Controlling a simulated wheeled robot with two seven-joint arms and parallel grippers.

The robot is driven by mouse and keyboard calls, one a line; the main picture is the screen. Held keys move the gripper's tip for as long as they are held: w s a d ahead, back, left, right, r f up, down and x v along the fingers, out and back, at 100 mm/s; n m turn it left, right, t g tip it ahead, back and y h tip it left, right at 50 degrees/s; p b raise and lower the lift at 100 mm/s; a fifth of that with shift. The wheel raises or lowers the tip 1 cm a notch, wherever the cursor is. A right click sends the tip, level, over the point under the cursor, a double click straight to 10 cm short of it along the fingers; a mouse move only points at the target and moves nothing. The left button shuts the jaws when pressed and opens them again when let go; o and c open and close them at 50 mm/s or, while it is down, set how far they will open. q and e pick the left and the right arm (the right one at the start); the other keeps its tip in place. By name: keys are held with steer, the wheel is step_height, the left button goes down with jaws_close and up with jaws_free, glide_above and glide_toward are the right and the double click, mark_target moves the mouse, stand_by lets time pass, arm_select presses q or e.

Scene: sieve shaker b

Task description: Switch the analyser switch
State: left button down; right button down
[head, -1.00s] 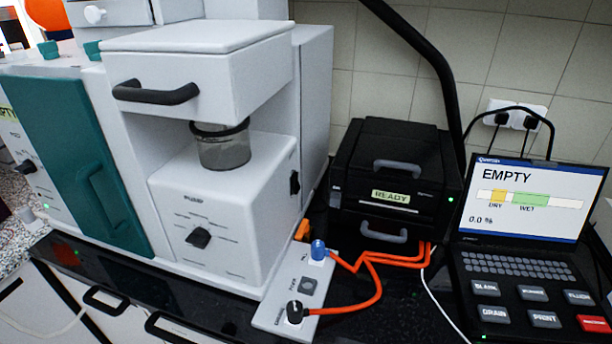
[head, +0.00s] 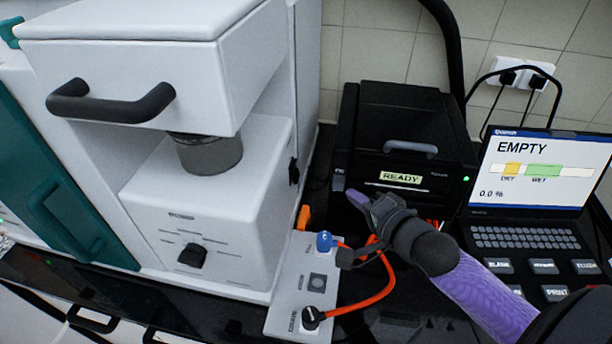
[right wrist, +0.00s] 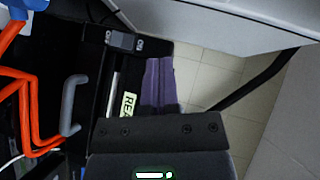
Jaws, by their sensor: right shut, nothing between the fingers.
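A small grey rocker switch (right wrist: 122,41) with a marking at each end sits on the front of the black analyser box (head: 408,112), at its left edge. It shows in the head view (head: 338,182) beside the lit READY label. My right gripper (head: 354,197), with purple fingers, is shut and empty just in front of the box. In the head view its fingertips are just right of and slightly below the switch. In the right wrist view the shut fingers (right wrist: 159,62) are to the right of the switch, with a small gap between them in the picture. My left gripper is not in view.
A sloped grey panel (head: 300,285) with a blue connector (head: 325,241) and orange cables (head: 378,285) lies below the gripper. A laptop-like console (head: 530,175) reading EMPTY stands right.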

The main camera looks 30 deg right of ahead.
steer(key=b, duration=0.3)
glide_toward(298, 174)
steer(key=w+d, duration=0.3)
steer(key=w, duration=0.2)
steer(key=a, duration=0.1)
steer(key=w+a+f, duration=0.1)
steer(key=a, duration=0.1)
steer(key=shift+w+a+f, duration=0.2)
steer(key=shift+w, duration=0.1)
steer(key=shift+f, duration=0.1)
